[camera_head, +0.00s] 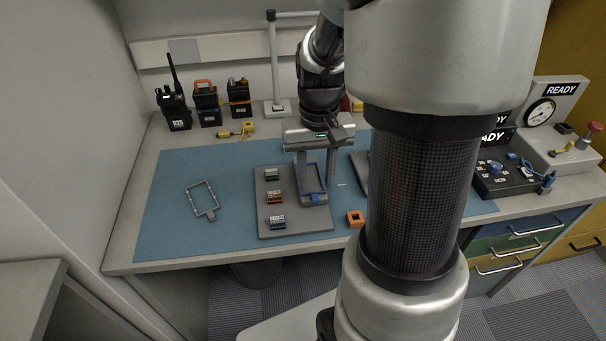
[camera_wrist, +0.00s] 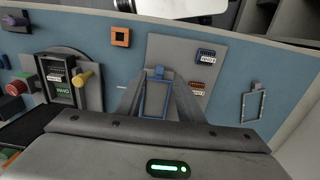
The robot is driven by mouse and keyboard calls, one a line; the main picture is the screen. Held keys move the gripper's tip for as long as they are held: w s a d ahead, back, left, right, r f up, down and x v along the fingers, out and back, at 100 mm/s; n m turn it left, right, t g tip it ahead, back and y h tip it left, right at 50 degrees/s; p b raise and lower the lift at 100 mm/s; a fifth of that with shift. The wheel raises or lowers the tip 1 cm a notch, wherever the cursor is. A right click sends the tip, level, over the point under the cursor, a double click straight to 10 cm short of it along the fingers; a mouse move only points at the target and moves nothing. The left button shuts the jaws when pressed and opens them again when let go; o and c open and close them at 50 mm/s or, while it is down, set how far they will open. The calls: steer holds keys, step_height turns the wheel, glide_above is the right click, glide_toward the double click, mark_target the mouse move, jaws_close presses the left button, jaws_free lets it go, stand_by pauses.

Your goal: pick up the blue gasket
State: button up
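The blue gasket (camera_wrist: 154,99) is a rectangular frame with a small tab at one end. In the head view the gasket (camera_head: 313,198) shows at the right part of the grey board (camera_head: 290,222), between my fingers. My gripper (camera_head: 318,182) points down over it, its fingers apart on either side of the frame. In the wrist view my gripper (camera_wrist: 160,78) has its fingertips close beside the gasket's tab end. I see no clear grip on it, and whether the fingers touch its edges is hard to tell.
Small green, orange and blue connectors (camera_head: 274,198) stand left of the gasket. A grey frame (camera_head: 202,200) lies on the blue mat (camera_head: 160,220) at left. An orange square part (camera_head: 355,218) lies right of the board. Radios (camera_head: 205,105) stand behind; a black box (camera_head: 510,180) is right.

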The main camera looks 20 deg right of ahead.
mark_target(315, 195)
steer(key=f, duration=0.3)
steer(key=f+b, duration=0.1)
steer(key=shift+w+d+f, duration=0.15)
steer(key=shift+w+f, duration=0.1)
steer(key=shift+f, duration=0.15)
jaws_close()
steer(key=shift+r, duration=0.1)
